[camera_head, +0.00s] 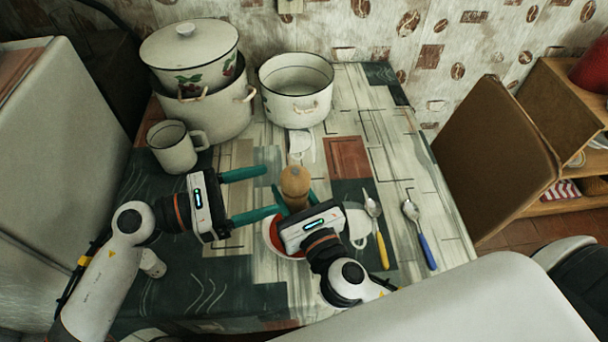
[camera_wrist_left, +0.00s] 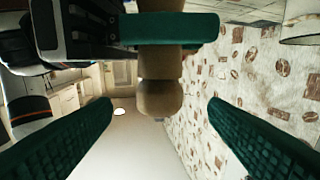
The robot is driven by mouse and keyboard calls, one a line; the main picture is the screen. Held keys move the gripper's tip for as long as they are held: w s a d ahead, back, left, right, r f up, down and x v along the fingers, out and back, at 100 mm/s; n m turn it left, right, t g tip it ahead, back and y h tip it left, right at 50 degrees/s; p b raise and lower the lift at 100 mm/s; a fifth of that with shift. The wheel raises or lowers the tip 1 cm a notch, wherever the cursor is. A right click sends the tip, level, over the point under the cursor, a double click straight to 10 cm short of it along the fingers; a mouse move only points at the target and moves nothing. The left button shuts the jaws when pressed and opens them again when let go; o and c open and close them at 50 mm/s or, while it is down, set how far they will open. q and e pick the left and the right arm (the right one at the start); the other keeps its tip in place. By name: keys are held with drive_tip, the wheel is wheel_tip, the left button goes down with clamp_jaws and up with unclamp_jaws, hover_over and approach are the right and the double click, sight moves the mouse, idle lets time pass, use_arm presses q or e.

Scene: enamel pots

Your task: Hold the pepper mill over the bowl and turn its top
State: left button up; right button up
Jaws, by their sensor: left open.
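The wooden pepper mill (camera_head: 295,182) stands upright above the bowl, its rounded top facing up. My right gripper (camera_head: 293,206) is around its body; one teal finger crosses the mill in the left wrist view (camera_wrist_left: 170,28), the other is mostly hidden. The red-lined bowl (camera_head: 272,240) is below, largely covered by my right gripper. My left gripper (camera_head: 272,190) is open, to the left of the mill, its fingers pointing toward it. In the left wrist view the mill's top (camera_wrist_left: 160,98) shows between the two spread fingers, apart from both.
A white mug (camera_head: 172,148), a lidded pot (camera_head: 190,55) stacked on a larger pot (camera_head: 208,112), and an open pot (camera_head: 297,90) stand at the back.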

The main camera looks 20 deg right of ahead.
sight(304, 179)
use_arm(q)
drive_tip(key=d, duration=0.8)
drive_tip(key=shift+s+d, duration=0.2)
drive_tip(key=shift+d, duration=0.05)
drive_tip(key=c, duration=1)
drive_tip(key=shift+g, duration=0.3)
drive_tip(key=shift+m, duration=0.3)
